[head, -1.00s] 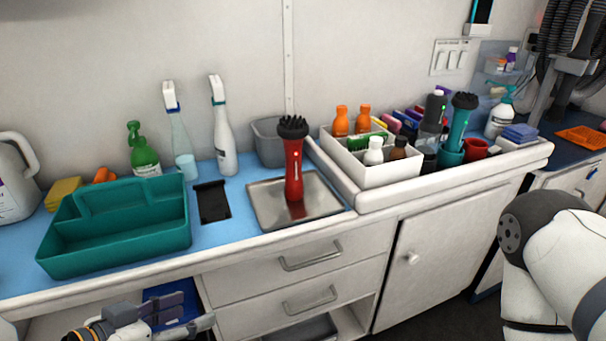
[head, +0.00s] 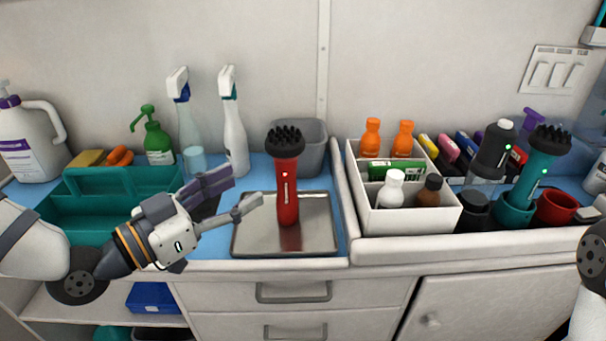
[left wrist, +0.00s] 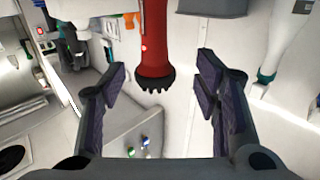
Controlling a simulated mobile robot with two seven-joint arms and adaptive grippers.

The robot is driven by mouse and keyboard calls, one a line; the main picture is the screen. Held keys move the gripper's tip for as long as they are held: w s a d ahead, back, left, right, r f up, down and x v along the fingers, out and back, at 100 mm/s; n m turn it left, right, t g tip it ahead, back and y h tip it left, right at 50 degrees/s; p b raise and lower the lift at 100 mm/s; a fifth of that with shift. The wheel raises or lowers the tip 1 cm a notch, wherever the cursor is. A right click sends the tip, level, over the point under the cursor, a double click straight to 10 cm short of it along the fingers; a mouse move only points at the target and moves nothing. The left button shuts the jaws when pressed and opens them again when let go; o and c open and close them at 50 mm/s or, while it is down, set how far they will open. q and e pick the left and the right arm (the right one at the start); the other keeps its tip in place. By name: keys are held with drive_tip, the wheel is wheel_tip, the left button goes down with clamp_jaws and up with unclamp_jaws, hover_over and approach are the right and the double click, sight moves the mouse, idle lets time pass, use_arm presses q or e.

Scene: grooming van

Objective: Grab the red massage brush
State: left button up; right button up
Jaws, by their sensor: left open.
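The red massage brush (head: 288,185) stands upright on a metal tray (head: 318,246), its black bristled head at the top. My left gripper (head: 248,192) is open and empty, just left of the brush in the head view, its fingers pointing toward it. In the left wrist view the brush (left wrist: 154,45) shows upside down, beyond and between the two open fingertips of the left gripper (left wrist: 160,75), with no finger seen touching it. My right gripper is not in view; only part of my right arm shows at the right edge.
A white divided box (head: 400,222) with bottles stands right of the tray. A grey bin (head: 312,150) and two spray bottles stand behind. A teal caddy (head: 110,185) is at left. A teal brush (head: 540,165) stands in a cup at right.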

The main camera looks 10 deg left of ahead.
sight(278, 175)
use_arm(q)
drive_tip(key=x, duration=0.3)
drive_tip(key=b+x, duration=0.1)
drive_tip(key=x, duration=0.2)
drive_tip(key=f+b+x, duration=0.1)
drive_tip(key=x, duration=0.3)
drive_tip(key=shift+s+d, duration=0.2)
drive_tip(key=shift+d, duration=0.25)
drive_tip(key=shift+w+r, duration=0.1)
drive_tip(key=shift+w, duration=0.05)
drive_tip(key=shift+c, duration=0.2)
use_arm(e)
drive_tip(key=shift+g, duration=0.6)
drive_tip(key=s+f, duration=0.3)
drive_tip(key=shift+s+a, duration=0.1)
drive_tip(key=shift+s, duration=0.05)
use_arm(q)
drive_tip(key=shift+r, duration=0.1)
clamp_jaws()
